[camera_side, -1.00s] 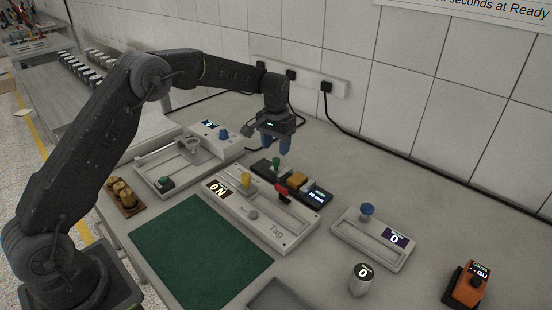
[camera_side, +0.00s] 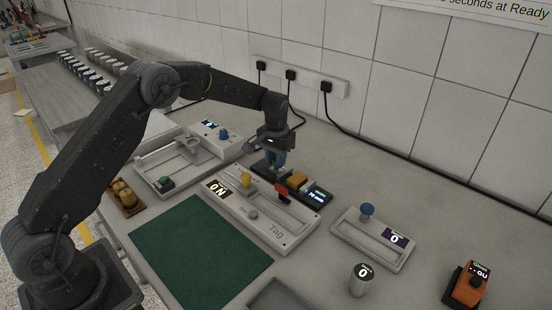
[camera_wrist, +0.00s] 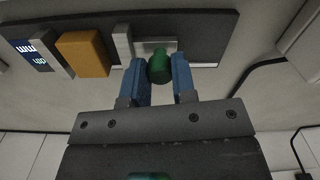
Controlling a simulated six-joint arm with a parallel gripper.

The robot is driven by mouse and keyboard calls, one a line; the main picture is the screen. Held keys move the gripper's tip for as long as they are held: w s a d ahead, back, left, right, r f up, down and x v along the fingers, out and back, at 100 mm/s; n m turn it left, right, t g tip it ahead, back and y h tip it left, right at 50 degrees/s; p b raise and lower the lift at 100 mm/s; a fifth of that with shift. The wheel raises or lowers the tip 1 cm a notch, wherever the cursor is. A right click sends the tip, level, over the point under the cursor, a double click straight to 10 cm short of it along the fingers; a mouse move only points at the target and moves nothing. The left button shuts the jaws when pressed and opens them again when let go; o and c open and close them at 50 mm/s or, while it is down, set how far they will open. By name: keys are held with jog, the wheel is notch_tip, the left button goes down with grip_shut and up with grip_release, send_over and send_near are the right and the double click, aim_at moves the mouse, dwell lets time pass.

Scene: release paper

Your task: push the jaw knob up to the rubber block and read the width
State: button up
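The dark gauge (camera_wrist: 205,28) lies behind the "Tag" device. Its green jaw knob (camera_wrist: 159,66) stands in a pale slot, beside an upright grey jaw plate (camera_wrist: 122,42). The orange rubber block (camera_wrist: 82,54) is left of that plate in the wrist view, with a gap between them; it also shows in the side view (camera_side: 297,180). The gauge's lit display (camera_side: 317,195) shows a small "mm" reading, hard to read exactly.
The "Tag" device (camera_side: 290,243) with yellow and red parts sits just in front of the gauge. A blue-knobbed slider device (camera_side: 372,238) stands to the right, a tray device (camera_side: 160,160) to the left. A green mat (camera_side: 200,255) lies bare in front.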

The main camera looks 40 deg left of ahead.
aim_at(286, 172)
grip_shut()
jog(key=shift+d, duration=0.1)
jog(key=shift+d, duration=2.05)
jog(key=o, duration=0.6)
grip_release()
jog(key=shift+c, duration=0.2)
jog(key=shift+a+r, duration=0.1)
jog(key=shift+r, duration=0.25)
notch_tip(286, 172, up, 13)
